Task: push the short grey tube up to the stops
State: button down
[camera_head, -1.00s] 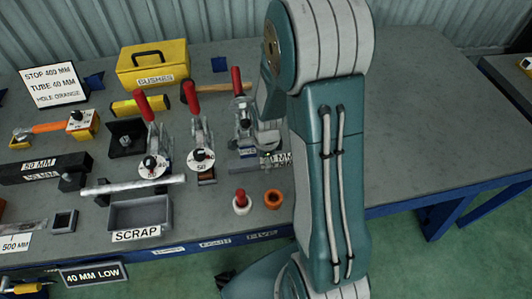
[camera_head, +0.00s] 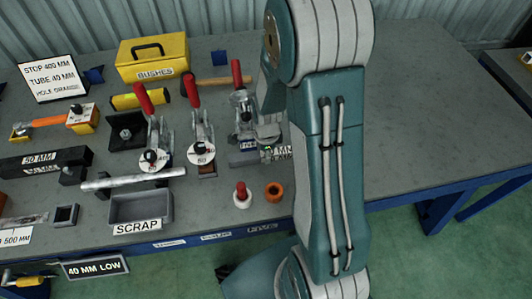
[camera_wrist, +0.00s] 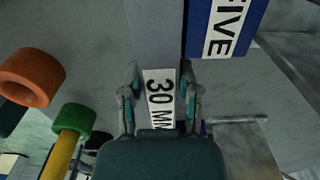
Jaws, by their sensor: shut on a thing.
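My gripper (camera_wrist: 160,92) is shut on a block with a white 30 MM label (camera_wrist: 160,98), one finger on each side. In the head view that label (camera_head: 278,152) shows beside the third clamp, and my arm hides most of the gripper. A grey tube (camera_head: 130,180) lies crosswise in front of the clamps, behind the scrap tray. I cannot tell which is the short tube. A black block marked 50 MM (camera_head: 45,162) lies at the left; whether it is a stop is unclear.
Red-handled clamps (camera_head: 202,130) stand in a row left of my arm. The bench (camera_head: 430,130) right of my arm is clear.

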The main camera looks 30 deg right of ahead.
jog(key=shift+w+d, duration=0.1)
jog(key=shift+w, duration=0.1)
dwell(0.6)
jog(key=shift+c, duration=2.4)
grip_release()
jog(key=shift+o, duration=1.2)
jog(key=shift+d, duration=0.15)
notch_tip(320, 180, up, 12)
jog(key=shift+w, duration=0.1)
jog(key=s+a+r+n+t, duration=0.2)
jog(key=s+a+r+n, duration=0.2)
jog(key=s+r+n, duration=0.3)
jog(key=s+a+r+n+t, duration=0.3)
jog(key=s+r+n, duration=0.4)
jog(key=n, duration=0.7)
notch_tip(320, 180, up, 2)
jog(key=shift+s+a+r+t, duration=0.1)
jog(key=shift+s+a+t, duration=0.15)
jog(key=shift+a, duration=0.25)
